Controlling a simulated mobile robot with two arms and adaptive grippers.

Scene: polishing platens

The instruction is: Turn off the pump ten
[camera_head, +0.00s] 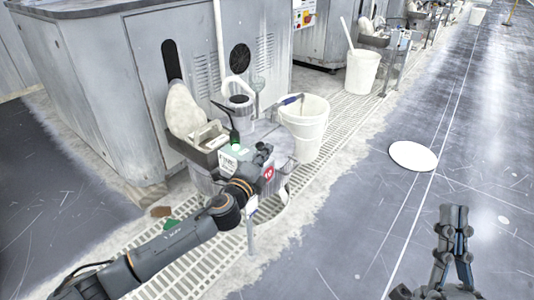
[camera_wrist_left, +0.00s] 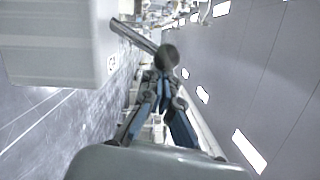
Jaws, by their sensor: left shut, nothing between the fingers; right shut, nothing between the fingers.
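The pump unit (camera_head: 212,180) with a red round "10" tag (camera_head: 269,173) stands on the floor grating, left of centre in the head view. A white box (camera_head: 229,161) with a label and a green spot on top sits on its front, with a thin black lever (camera_head: 232,122) rising behind it. My left gripper (camera_head: 264,151) is shut and empty, close above the red tag. In the left wrist view its fingers (camera_wrist_left: 162,78) meet near a grey ball (camera_wrist_left: 167,57) on a rod; I cannot tell whether they touch it. My right gripper (camera_head: 455,212) is shut and empty above the floor at right.
A white bucket (camera_head: 305,140) with a brush stands right behind the pump. A grey cabinet (camera_head: 100,75) stands behind at left. Another bucket (camera_head: 361,75) is further back. A white lid (camera_head: 413,156) lies on the floor at right, where the floor is mostly clear.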

